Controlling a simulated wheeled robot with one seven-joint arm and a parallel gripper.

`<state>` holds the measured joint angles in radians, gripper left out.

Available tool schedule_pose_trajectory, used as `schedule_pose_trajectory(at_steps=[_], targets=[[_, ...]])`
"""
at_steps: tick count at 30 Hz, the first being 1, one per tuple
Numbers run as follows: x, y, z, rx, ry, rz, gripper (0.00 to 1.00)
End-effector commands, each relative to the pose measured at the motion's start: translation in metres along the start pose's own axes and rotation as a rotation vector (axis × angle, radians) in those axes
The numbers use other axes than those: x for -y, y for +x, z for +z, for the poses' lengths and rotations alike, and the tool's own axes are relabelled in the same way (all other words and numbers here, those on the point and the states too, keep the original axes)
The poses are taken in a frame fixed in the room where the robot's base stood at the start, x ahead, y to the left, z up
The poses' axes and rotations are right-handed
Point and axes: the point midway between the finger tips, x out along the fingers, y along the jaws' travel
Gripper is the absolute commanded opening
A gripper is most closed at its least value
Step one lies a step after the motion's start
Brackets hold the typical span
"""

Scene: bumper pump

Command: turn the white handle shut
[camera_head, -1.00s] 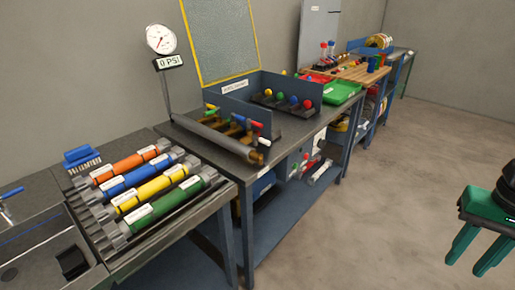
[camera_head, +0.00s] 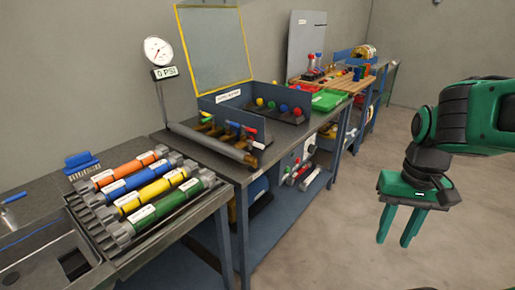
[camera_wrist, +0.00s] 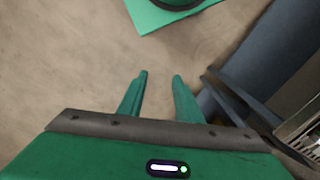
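The white handle (camera_head: 258,145) is small in the head view. It sits at the near right end of a row of coloured valve handles on a pipe manifold (camera_head: 215,138) along the front of the middle bench. Its exact angle is too small to tell. My gripper (camera_head: 394,241) is to the right of the bench, over the floor, well apart from the handle. Its two green fingers point down, spread apart with nothing between them. The wrist view also shows the open fingers (camera_wrist: 160,77); the white handle is not in that view.
A gauge (camera_head: 158,51) with a "0 PSI" label stands behind the manifold. A blue-grey box with a raised mesh lid (camera_head: 215,45) stands on the bench (camera_head: 190,148). Coloured cylinders (camera_head: 150,190) lie at left. A green tray (camera_head: 328,100) is farther back. The floor (camera_head: 330,240) at right is clear.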

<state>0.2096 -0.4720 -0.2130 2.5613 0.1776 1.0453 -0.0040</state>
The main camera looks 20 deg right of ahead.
Motion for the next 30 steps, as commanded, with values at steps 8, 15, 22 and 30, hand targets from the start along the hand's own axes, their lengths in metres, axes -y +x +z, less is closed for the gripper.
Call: schedule_pose_trajectory(at_steps=[8,15,22,30], targets=[[0.028,0.016,-0.031,-0.041,-0.227,-0.022,0.32],[0.097,0.062,-0.089,-0.108,-0.620,-0.157,0.32],[0.177,0.098,-0.126,-0.242,-0.911,-0.391,0.32],[0.264,0.100,-0.164,-0.542,-1.066,-0.716,0.32]])
